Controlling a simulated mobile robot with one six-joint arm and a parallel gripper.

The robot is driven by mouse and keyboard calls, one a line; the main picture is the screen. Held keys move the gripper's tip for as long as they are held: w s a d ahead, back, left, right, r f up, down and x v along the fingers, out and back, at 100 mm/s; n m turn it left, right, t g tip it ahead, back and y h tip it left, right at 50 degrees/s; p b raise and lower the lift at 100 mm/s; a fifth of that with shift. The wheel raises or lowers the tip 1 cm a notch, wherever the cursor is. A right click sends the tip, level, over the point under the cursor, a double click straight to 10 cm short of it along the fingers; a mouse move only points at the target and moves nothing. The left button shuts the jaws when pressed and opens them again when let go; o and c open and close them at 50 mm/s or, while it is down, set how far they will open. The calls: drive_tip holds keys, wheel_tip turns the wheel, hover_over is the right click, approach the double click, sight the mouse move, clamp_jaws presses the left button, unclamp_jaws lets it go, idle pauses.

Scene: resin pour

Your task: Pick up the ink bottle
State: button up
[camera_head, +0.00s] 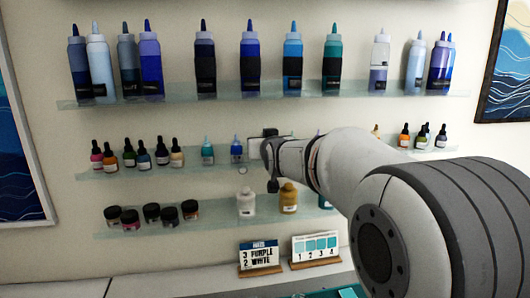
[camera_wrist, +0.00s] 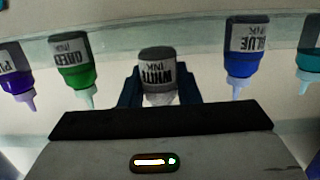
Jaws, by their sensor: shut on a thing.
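The white ink bottle (camera_wrist: 157,72), grey with a "WHITE INK" label, is in the middle of the wrist view, where the bottles appear upside down. The two dark blue fingers of my gripper (camera_wrist: 158,88) are on either side of it and shut on it. In the head view my gripper (camera_head: 270,160) is at the middle shelf, and the bottle is hidden or too small to make out. Beside it in the wrist view are a blue ink bottle (camera_wrist: 245,55), a green one (camera_wrist: 73,60), a purple one (camera_wrist: 14,72) and a teal one (camera_wrist: 309,58).
The middle glass shelf (camera_head: 190,170) also bears small dropper bottles (camera_head: 144,156). The upper shelf (camera_head: 225,92) holds tall squeeze bottles; the lower one holds jars (camera_head: 151,212) and a white bottle (camera_head: 246,203). A "3 purple, 2 white" card (camera_head: 260,256) stands on the counter.

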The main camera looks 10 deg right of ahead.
wheel_tip(320, 180, up, 5)
drive_tip(key=shift+r+b, duration=0.1)
drive_tip(key=shift+b, duration=0.4)
drive_tip(key=s+b, duration=0.3)
drive_tip(key=s, duration=1.6)
drive_tip(key=shift+s+f, duration=0.2)
drive_tip(key=shift+s, duration=0.1)
drive_tip(key=o, duration=0.4)
drive_tip(key=c, duration=0.4)
